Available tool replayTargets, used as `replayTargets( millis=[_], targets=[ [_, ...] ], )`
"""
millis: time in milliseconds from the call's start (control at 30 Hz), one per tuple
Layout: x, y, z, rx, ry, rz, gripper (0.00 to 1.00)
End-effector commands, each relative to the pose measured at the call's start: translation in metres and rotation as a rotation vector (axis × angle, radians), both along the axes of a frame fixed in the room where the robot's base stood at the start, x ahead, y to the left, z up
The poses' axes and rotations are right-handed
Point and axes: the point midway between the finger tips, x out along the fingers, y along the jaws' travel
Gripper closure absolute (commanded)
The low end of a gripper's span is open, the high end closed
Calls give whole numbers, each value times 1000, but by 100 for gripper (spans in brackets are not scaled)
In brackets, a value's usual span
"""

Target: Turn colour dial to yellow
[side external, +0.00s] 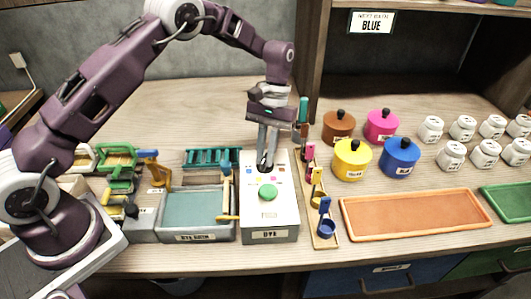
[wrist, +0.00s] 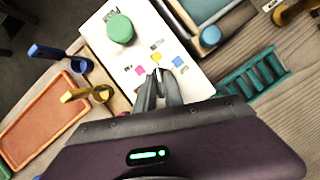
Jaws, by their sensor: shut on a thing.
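The white dye box (side external: 256,222) stands at the middle of the bench with a green button (side external: 268,192) on top. The dark colour dial (side external: 263,168) is behind the button, mostly hidden by my fingers. My gripper (side external: 265,160) points down and is shut on it. In the wrist view, the fingertips (wrist: 160,78) close around the dial near the coloured marks. A pink mark (wrist: 140,70), a yellow mark (wrist: 156,58) and a blue mark (wrist: 178,61) show beyond the fingers. I cannot tell surely which mark the dial points at.
A dye bath (side external: 197,212) stands left of the box. Small coloured scoops (side external: 325,222) stand to its right. Lidded yellow (side external: 352,161) and blue (side external: 400,159) pots and an orange tray (side external: 415,212) lie farther right.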

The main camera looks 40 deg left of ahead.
Motion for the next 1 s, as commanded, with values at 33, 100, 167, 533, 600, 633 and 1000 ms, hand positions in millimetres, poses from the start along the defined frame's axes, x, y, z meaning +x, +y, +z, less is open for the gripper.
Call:
replayTargets(
  millis=[33, 100, 167, 533, 600, 633, 1000],
  targets=[
    [0, 0, 1, -1, -1, -1, 100],
    [0, 0, 1, -1, -1, -1, 100],
    [0, 0, 1, -1, -1, -1, 100],
    [0, 0, 0, -1, -1, 0, 65],
    [0, 0, 0, 0, 0, 1, 65],
    [0, 0, 0, 0, 0, 1, 65],
    [21, 7, 52, 0, -4, 1, 65]
  ],
)
